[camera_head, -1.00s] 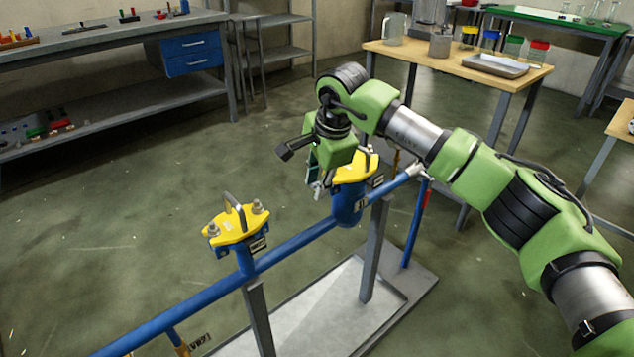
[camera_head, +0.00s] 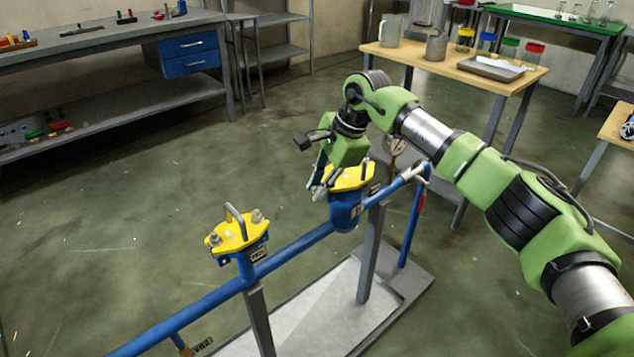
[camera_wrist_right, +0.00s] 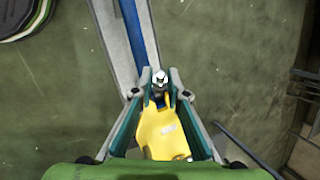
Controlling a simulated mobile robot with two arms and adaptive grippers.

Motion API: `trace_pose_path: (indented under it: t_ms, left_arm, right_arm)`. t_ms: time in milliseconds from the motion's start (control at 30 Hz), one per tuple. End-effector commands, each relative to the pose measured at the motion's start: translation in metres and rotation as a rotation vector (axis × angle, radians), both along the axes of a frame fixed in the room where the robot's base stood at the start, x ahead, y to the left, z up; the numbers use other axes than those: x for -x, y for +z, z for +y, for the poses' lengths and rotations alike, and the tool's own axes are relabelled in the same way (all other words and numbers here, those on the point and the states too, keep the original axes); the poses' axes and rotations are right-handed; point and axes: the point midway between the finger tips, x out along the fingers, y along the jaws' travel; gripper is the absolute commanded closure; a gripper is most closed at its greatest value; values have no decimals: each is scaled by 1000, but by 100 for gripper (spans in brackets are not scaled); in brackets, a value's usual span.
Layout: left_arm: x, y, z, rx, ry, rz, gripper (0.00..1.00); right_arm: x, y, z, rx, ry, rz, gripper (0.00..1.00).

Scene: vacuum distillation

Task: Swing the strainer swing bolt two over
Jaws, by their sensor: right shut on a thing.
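A blue pipe (camera_head: 200,305) carries two strainers with yellow covers. The nearer cover (camera_head: 238,235) has an upright handle and two bolts with silver nuts. My right gripper (camera_head: 318,190) is at the left edge of the farther yellow cover (camera_head: 350,179), its hand tilted. In the right wrist view, its fingertips (camera_wrist_right: 159,90) close around a swing bolt with a silver nut (camera_wrist_right: 159,77) at the end of the yellow cover (camera_wrist_right: 160,130). The fingers partly hide the bolt. Which numbered bolt it is cannot be read. My left gripper is out of view.
The pipe stands on grey posts (camera_head: 370,255) over a pale base tray (camera_head: 335,315). Behind my right arm is a wooden table (camera_head: 410,55) with jars and a metal tray (camera_head: 492,67). A grey bench (camera_head: 90,45) stands back left. The floor between is clear.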

Motion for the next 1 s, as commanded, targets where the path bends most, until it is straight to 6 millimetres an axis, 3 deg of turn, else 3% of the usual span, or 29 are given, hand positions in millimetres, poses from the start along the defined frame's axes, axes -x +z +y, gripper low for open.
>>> trace_pose_path:
  t_ms: [400, 433, 467, 800, 1000]
  left_arm:
    - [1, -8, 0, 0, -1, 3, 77]
    - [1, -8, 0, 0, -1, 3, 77]
    - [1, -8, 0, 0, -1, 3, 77]
    - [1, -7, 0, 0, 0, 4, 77]
    - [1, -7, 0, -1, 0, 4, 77]
  right_arm:
    - [0, 0, 0, -14, 0, 8, 100]
    - [0, 0, 0, -14, 0, 8, 81]
    - [0, 0, 0, -14, 0, 8, 77]
    - [0, 2, -1, -13, -1, 7, 77]
    - [2, 25, -9, -13, -1, 3, 77]
